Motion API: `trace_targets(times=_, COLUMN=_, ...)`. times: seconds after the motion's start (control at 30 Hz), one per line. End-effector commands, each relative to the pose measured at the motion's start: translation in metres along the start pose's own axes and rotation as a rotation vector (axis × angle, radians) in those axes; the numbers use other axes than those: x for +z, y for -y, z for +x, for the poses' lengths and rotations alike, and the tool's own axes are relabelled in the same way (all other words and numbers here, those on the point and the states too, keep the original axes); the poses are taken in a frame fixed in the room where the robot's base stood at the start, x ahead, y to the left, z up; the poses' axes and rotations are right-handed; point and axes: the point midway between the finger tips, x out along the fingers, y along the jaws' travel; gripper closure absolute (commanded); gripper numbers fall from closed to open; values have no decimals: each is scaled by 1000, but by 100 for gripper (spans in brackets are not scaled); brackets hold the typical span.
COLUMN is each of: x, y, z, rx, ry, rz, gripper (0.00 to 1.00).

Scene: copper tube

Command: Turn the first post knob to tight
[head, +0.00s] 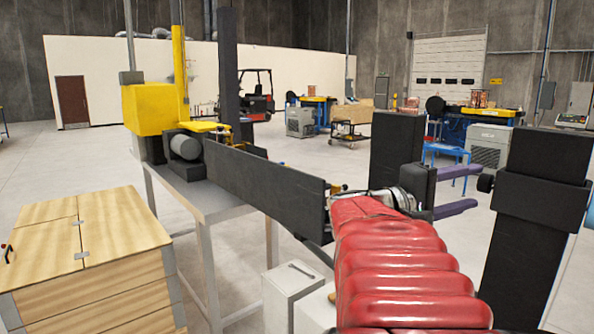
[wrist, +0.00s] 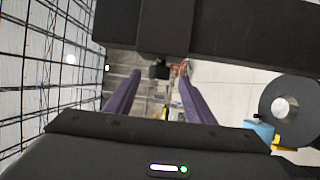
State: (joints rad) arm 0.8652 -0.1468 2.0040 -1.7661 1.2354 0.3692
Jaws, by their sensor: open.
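A black post (head: 535,215) with a thick collar stands at the right in the head view. A small dark knob (head: 485,183) sticks out of its left side. My gripper (head: 476,186) has two purple fingers, open and apart, pointing right at the knob. In the wrist view the knob (wrist: 160,71) shows between the fingertips of my gripper (wrist: 160,76), under the black post (wrist: 225,30) across the top. The fingers are not closed on it. I cannot tell whether they touch it, nor how tight the knob is.
A grey table (head: 213,205) carries a long black panel (head: 255,178) and a yellow machine (head: 150,108) at the left. A wooden crate (head: 95,240) stands front left. A blue stand (head: 452,155) is behind my gripper. Open floor lies beyond.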

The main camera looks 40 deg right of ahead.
Motion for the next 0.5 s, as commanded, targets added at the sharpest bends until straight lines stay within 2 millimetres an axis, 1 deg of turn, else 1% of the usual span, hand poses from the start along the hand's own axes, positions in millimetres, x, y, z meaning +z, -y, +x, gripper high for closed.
trace_targets(times=0.1, x=0, y=0, z=16, rx=0, ry=3, rz=0, gripper=51)
trace_targets(times=0.3, x=0, y=0, z=40, rx=0, ry=2, rz=1, gripper=51)
trace_targets(times=0.5, x=0, y=0, z=52, rx=-1, ry=0, rz=0, gripper=51)
